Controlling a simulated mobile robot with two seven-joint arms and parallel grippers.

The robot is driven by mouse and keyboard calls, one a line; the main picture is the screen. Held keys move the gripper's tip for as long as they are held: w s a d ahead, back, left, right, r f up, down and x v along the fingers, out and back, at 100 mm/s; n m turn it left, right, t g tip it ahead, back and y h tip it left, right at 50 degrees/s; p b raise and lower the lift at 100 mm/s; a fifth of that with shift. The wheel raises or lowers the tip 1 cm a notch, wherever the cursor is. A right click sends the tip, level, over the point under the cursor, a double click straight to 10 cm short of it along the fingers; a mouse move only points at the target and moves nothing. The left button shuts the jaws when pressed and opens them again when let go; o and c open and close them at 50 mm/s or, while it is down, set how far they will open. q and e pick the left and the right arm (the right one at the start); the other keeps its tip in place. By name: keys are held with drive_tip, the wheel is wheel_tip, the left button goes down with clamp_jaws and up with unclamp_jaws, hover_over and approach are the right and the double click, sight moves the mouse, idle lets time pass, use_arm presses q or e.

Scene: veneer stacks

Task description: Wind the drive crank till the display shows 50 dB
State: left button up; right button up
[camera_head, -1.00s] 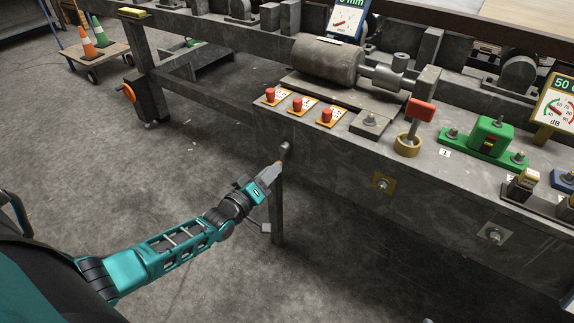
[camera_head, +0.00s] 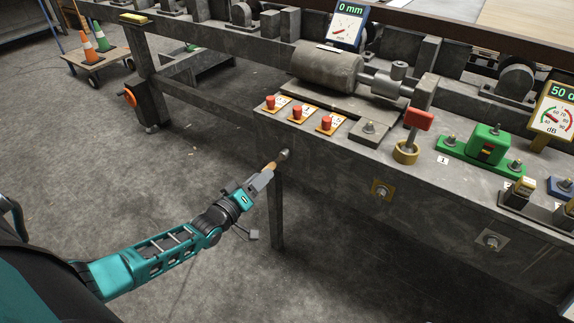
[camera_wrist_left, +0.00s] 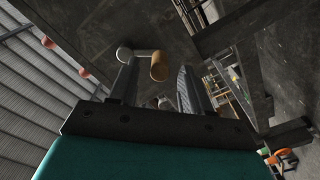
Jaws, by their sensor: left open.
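The drive crank's tan wooden handle (camera_head: 269,166) sticks out from a grey metal end on the front of the machine frame. In the left wrist view the handle (camera_wrist_left: 159,66) and its metal arm show ahead, near the fingertips. My left gripper (camera_head: 262,180) is open at the handle's near end. In that wrist view the handle lies between the line of the two fingers; whether it touches either cannot be told. The dB display (camera_head: 554,110) at the right edge reads 50, with its unit cut off by the picture edge. My right gripper is not in view.
The bench holds several red knobs (camera_head: 297,112), a red-topped lever (camera_head: 418,119) and a green block (camera_head: 486,142). A 0 mm display (camera_head: 348,22) stands behind. A frame leg (camera_head: 276,215) is close to my left gripper.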

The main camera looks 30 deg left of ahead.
use_arm(q)
drive_tip(key=s+p, duration=0.1)
drive_tip(key=s, duration=0.1)
drive_tip(key=s+p, duration=0.1)
drive_tip(key=s, duration=0.2)
drive_tip(key=shift+a, duration=0.2)
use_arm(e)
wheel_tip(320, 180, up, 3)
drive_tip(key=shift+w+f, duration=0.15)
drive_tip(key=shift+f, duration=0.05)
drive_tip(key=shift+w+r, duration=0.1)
